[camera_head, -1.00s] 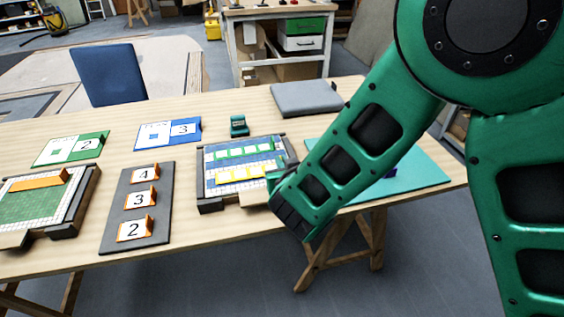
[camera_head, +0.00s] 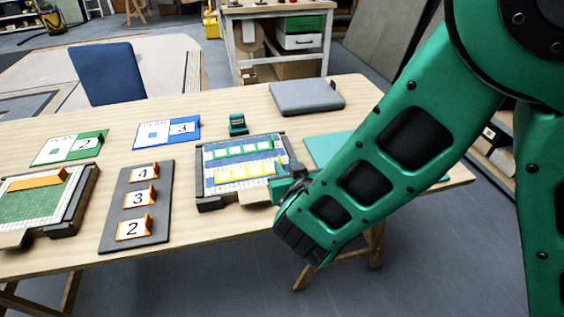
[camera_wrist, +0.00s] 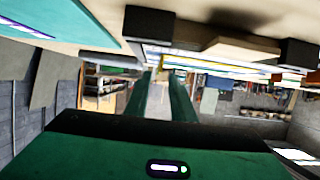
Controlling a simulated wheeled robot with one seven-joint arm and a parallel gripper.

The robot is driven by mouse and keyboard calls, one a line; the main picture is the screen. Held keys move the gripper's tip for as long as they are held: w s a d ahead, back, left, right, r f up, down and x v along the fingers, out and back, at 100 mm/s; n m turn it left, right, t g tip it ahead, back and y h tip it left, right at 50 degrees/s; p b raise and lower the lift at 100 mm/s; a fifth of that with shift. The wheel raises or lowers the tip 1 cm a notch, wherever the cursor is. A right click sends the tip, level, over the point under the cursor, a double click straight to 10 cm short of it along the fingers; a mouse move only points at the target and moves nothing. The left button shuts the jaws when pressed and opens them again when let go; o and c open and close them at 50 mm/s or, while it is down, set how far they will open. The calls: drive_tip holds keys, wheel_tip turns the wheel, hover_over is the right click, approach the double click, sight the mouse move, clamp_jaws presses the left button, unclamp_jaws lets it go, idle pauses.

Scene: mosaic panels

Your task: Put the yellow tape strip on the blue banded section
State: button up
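The yellow tape strip (camera_head: 246,171), with light tiles along it, lies on the lower part of the mosaic panel (camera_head: 207,184). Blue banding (camera_head: 240,162) shows just above it, below a green strip (camera_head: 243,149). Which band it covers is too small to tell. My gripper (camera_head: 291,183) is beside the panel's lower right edge, partly hidden by my forearm. In the wrist view its two green fingers (camera_wrist: 164,82) stand apart with a clear gap between them. A small yellow end (camera_wrist: 164,62) shows just beyond the fingertips, apparently apart from them.
A dark board with number cards (camera_head: 160,190) and a green mosaic tray (camera_head: 88,195) lie to the left. A small green block (camera_head: 237,124) and a grey case (camera_head: 307,97) stand behind the panel. A teal mat (camera_head: 328,146) is partly hidden.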

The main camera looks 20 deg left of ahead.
drive_tip(key=v, duration=0.6)
drive_tip(key=shift+s, duration=0.25)
drive_tip(key=shift+d+r, duration=0.15)
drive_tip(key=shift+d, duration=0.1)
drive_tip(key=w+d+r+m+h, duration=0.1)
drive_tip(key=w+d+m+h, duration=0.2)
drive_tip(key=d, duration=0.5)
drive_tip(key=w+d+m+h, duration=0.1)
drive_tip(key=w+d+h, duration=0.2)
drive_tip(key=w+d, duration=0.35)
drive_tip(key=s+d+m+g+h, duration=0.1)
drive_tip(key=d+m+g+h, duration=0.35)
drive_tip(key=d, duration=1.85)
drive_tip(key=s+d+r+m+g, duration=0.2)
drive_tip(key=s+d+m+g, duration=0.3)
drive_tip(key=s+d, duration=1.15)
drive_tip(key=s+r+g+y, duration=0.2)
drive_tip(key=s+y, duration=0.1)
drive_tip(key=s, duration=0.7)
drive_tip(key=shift+a+n, duration=0.4)
drive_tip(key=shift+n, duration=0.05)
